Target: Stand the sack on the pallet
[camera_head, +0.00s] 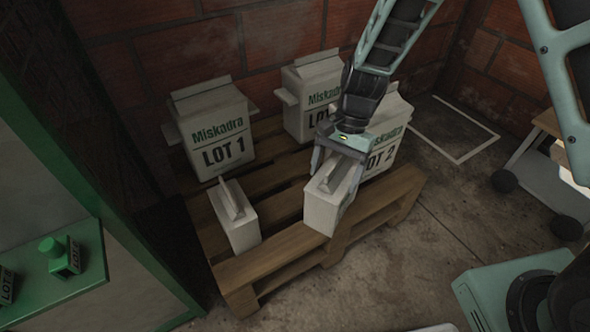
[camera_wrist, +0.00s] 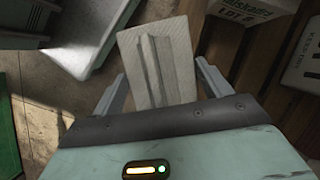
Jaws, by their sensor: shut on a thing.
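My gripper (camera_head: 338,166) is shut on a small pale sack (camera_head: 324,208) with a folded top ridge. The held sack is upright or nearly so at the front right of the wooden pallet (camera_head: 270,262). I cannot tell whether its base rests on the boards. In the wrist view, the same sack (camera_wrist: 155,62) is between the two fingers. A second small sack (camera_head: 240,222) stands on the pallet to the left, apart from the held one.
Large sacks stand on the pallet's rear part: LOT 1 (camera_head: 212,128), another LOT sack (camera_head: 312,92), and LOT 2 (camera_head: 388,135) close behind my gripper. A green shelf (camera_head: 60,285) is at left. Brick walls close off the back. Bare floor (camera_head: 400,270) lies in front.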

